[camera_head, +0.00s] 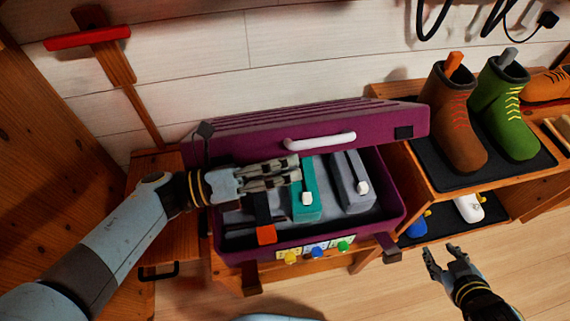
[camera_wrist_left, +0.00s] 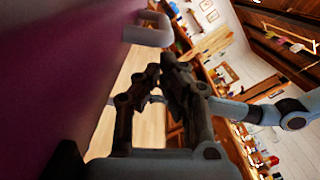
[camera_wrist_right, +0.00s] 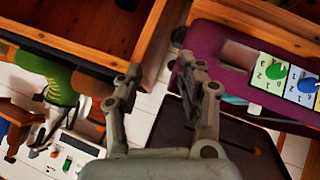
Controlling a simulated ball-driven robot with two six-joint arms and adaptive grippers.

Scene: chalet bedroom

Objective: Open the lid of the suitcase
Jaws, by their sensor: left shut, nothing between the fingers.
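The purple suitcase (camera_head: 395,205) stands on a wooden bench, its lid (camera_head: 250,134) raised at the back and its inside showing. The lid's white handle (camera_head: 320,142) faces me; it also shows in the left wrist view (camera_wrist_left: 147,32). Teal and grey items lie inside the suitcase. Yellow, blue and green dials (camera_head: 317,251) sit on its front; some show in the right wrist view (camera_wrist_right: 277,72). My left gripper (camera_head: 298,171) is shut and empty, over the suitcase just in front of the lid and below the handle. My right gripper (camera_head: 440,252) is open and empty, right of the suitcase.
A wooden shoe rack (camera_head: 440,190) stands to the right with a brown boot (camera_head: 455,120) and a green boot (camera_head: 508,110). A wooden post with a red bar (camera_head: 88,38) leans at the left wall. Floor shows in front at the right.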

